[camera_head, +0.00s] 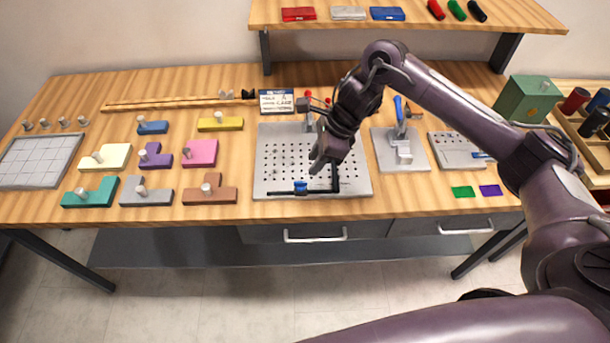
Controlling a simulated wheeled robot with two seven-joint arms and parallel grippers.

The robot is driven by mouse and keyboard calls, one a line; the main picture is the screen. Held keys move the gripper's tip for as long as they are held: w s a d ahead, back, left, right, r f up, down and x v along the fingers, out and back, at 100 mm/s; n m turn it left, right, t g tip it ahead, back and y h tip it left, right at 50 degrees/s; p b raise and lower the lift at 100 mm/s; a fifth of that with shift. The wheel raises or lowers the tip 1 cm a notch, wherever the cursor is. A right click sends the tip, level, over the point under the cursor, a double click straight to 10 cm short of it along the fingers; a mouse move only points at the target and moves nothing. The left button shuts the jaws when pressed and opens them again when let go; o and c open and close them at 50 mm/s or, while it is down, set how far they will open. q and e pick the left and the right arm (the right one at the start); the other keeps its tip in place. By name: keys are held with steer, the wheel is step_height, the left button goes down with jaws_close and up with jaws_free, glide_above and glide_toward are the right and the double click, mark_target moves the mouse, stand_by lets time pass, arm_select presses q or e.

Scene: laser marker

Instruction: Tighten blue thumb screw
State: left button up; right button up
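The blue thumb screw (300,186) is small. It sits at the front of the perforated metal plate (272,180), by a black bar (283,193) lying along the plate's front edge. My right gripper (316,166) is over the plate, just behind and to the right of the screw, pointing down and toward it. It looks apart from the screw, though the exact gap is hard to judge. The fingers are small and dark, so whether they are open or shut is unclear. The gripper hides part of the plate's middle. My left gripper is not in view.
A silver fixture with a blue handle (399,112) stands right of the plate. Coloured blocks with knobs, such as the brown one (224,194), lie to the left. A shelf (410,23) overhangs the back. A green box (527,98) stands at the right.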

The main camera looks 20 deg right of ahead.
mark_target(302, 182)
steer(key=p+x, duration=0.1)
steer(key=x, duration=0.5)
steer(key=shift+p, duration=0.4)
steer(key=shift+x, duration=0.8)
steer(key=shift+d, duration=0.15)
jaws_close()
